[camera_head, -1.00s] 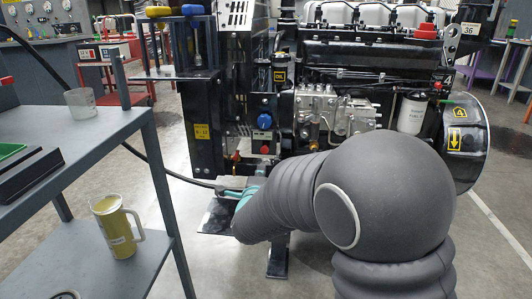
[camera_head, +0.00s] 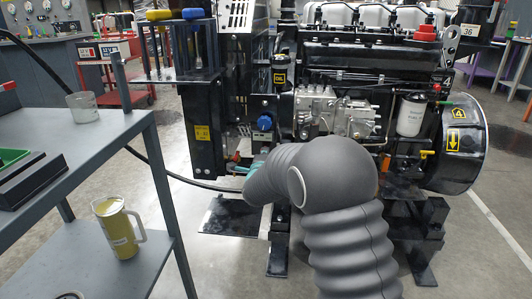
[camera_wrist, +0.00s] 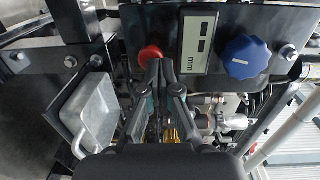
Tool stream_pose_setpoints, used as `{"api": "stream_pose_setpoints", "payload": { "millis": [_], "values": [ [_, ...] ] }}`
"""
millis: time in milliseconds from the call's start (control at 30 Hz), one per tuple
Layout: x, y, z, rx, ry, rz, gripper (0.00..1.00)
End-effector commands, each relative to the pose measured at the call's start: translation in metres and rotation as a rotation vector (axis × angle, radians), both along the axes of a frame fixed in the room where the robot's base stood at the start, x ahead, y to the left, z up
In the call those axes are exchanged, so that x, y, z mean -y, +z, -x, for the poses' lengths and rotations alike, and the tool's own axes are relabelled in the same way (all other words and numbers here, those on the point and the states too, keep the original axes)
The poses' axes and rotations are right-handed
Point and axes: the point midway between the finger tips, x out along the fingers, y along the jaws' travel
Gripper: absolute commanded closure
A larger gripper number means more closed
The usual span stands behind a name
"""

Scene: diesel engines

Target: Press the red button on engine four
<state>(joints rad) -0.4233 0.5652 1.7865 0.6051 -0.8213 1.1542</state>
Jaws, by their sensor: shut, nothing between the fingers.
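In the wrist view the red button (camera_wrist: 149,55) sits on a dark panel, left of a small display (camera_wrist: 198,42). My gripper (camera_wrist: 160,68) is shut and empty, its fingertips in front of the button's lower right edge. I cannot tell whether they touch it. In the head view only a little of my gripper's teal part (camera_head: 238,168) shows past my arm, below the blue knob (camera_head: 265,122). The red button is hidden there.
The blue knob also shows right of the display (camera_wrist: 246,57). A metal box with a handle (camera_wrist: 95,110) is at left in the wrist view. A grey cart (camera_head: 135,120) with a yellow mug (camera_head: 117,230) stands left.

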Motion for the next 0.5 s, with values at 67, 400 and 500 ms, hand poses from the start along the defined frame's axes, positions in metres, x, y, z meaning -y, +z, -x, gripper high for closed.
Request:
{"api": "stream_pose_setpoints", "payload": {
  "millis": [67, 400, 500],
  "values": [
    [0.0002, -0.0004, -0.0023, -0.001, 0.000, 0.000, 1.00],
    [0.0005, -0.0008, -0.0032, 0.000, 0.000, 0.000, 1.00],
    [0.0009, -0.0028, -0.0078, 0.000, -0.001, -0.001, 1.00]
  ]
}}
